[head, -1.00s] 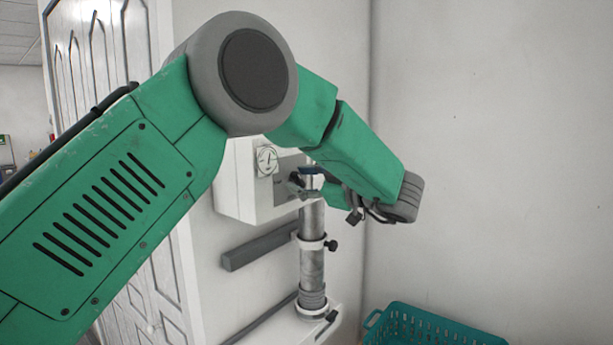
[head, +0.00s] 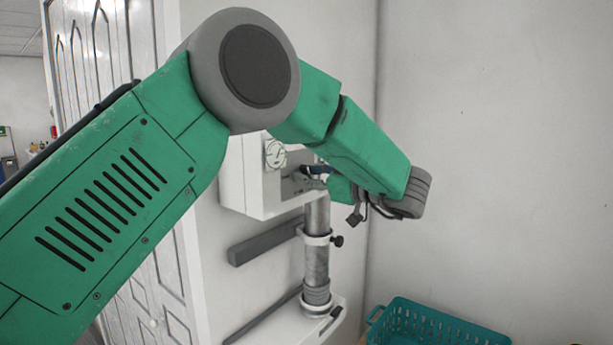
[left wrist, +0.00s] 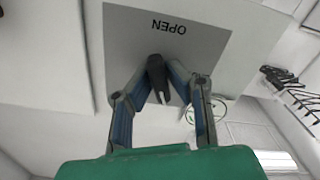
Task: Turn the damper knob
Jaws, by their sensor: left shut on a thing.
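The damper knob (left wrist: 158,78) is a small dark lever on a grey plate marked OPEN (left wrist: 128,30), seen upside down in the left wrist view. My left gripper (left wrist: 160,74) is shut on it, with a blue-grey finger on each side. In the head view, my left gripper (head: 314,172) is at the front of the white box (head: 238,180), just above the metal pipe (head: 316,250). The knob is mostly hidden there by the gripper. My right gripper is not in view.
A round dial (head: 275,153) is on the box, left of my gripper. A dark clamp screw (head: 337,241) sticks out from the pipe. A teal basket (head: 440,325) is at the lower right. The wall right of my arm is clear.

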